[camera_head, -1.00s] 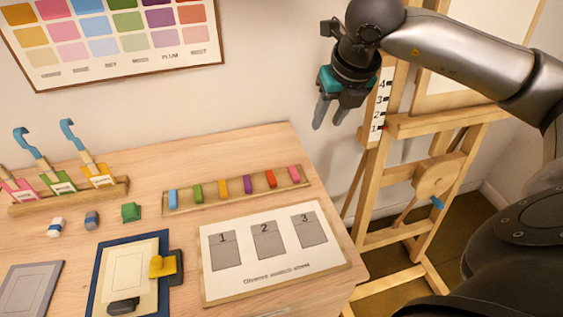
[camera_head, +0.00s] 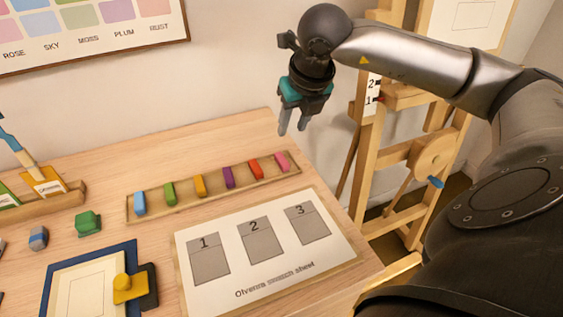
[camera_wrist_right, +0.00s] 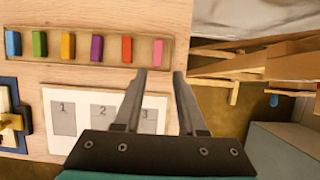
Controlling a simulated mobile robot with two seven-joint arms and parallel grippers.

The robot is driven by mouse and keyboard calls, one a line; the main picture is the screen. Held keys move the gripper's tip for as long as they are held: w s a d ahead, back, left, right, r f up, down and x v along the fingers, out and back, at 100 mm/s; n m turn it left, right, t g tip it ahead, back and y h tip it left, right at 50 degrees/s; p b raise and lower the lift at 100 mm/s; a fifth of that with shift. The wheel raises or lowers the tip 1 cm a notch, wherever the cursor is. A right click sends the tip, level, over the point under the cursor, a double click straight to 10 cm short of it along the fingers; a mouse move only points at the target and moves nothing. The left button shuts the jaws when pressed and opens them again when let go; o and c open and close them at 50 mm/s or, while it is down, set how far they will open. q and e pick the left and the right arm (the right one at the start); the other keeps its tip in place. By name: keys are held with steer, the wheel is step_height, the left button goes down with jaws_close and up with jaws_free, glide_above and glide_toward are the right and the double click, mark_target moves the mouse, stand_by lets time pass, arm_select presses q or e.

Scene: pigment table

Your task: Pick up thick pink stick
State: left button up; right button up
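The pink stick (camera_head: 282,161) stands at the right end of a row of coloured sticks in a shallow wooden tray (camera_head: 216,201). It also shows in the right wrist view (camera_wrist_right: 158,52), ahead of the fingers and near the left fingertip. My right gripper (camera_head: 293,131) is above the table's back right corner, higher than the pink stick and apart from it. Its two fingers are spread and nothing is between them in the right wrist view (camera_wrist_right: 162,73). My left gripper is not in view.
Blue, green, yellow, purple and red (camera_head: 255,168) sticks stand left of the pink one. A numbered sheet (camera_head: 283,270) lies in front of the tray. A wooden easel (camera_head: 395,165) stands right of the table. A yellow-handled object (camera_head: 130,288) lies at the front left.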

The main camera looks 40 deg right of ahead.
glide_above(281, 157)
steer(key=s, duration=0.3)
steer(key=f, duration=0.7)
steer(key=shift+w+a+b, duration=0.2)
steer(key=shift+a+b, duration=0.05)
steer(key=shift+b, duration=0.15)
steer(key=x, duration=0.4)
steer(key=shift+a+f+b, duration=0.15)
steer(key=shift+f+b, duration=0.2)
steer(key=shift+w+f, duration=0.2)
steer(key=shift+f, duration=0.05)
steer(key=c, duration=0.6)
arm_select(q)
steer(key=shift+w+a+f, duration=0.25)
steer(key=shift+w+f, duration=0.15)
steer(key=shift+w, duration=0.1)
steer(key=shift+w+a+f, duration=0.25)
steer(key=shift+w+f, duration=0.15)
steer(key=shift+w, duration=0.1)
arm_select(e)
jaws_close()
